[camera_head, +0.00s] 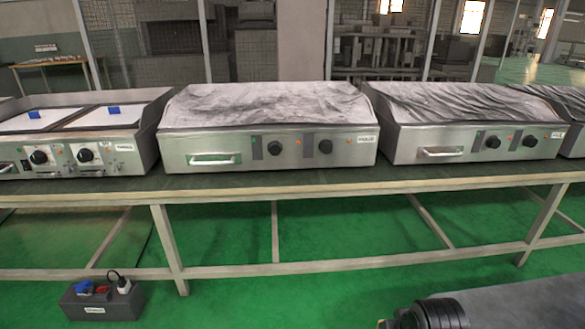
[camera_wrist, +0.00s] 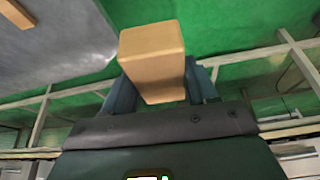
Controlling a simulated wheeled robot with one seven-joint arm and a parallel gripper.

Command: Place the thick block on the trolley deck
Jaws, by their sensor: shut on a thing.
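A light wooden block (camera_wrist: 152,52), thick and rectangular, is in the wrist view. My gripper (camera_wrist: 158,82) is shut on it, with a dark blue finger on each side. The block sticks out beyond the fingers, and its lower end lies between them. A flat grey surface, which looks like the trolley deck (camera_wrist: 55,50), fills the upper left of the wrist view. It also shows at the bottom right of the head view (camera_head: 530,306). The held block appears clear of it. My gripper and the block do not show in the head view.
Another wooden piece (camera_wrist: 16,14) lies on the grey surface at the wrist view's top left corner. A long bench (camera_head: 330,187) carries several steel griddles (camera_head: 270,148). A dark box with a plug (camera_head: 102,302) stands on the green floor, left. The floor between is open.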

